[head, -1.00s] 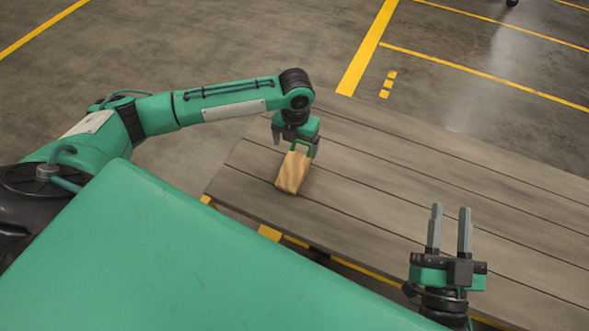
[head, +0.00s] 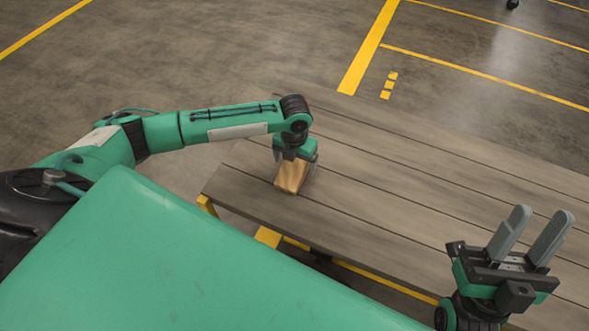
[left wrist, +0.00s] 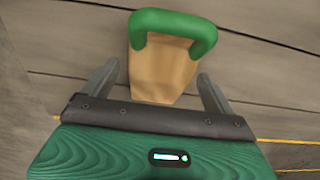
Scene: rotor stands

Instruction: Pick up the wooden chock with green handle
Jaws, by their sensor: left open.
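The wooden chock (head: 291,179) lies on the plank table near its left end. In the left wrist view the chock's wooden body (left wrist: 160,75) sits between my fingers, and its green handle (left wrist: 172,24) arches over the far part. My left gripper (head: 296,168) is low over the chock, open, with a finger on each side and clear gaps to the wood. In the head view the gripper hides the handle. My right gripper (head: 535,232) is open and empty above the table's right front area, its fingers pointing up and away.
The grey plank table (head: 400,205) is bare apart from the chock, with free room to the right. Its yellow frame (head: 270,236) shows below the front edge. Yellow lines (head: 368,50) mark the concrete floor behind.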

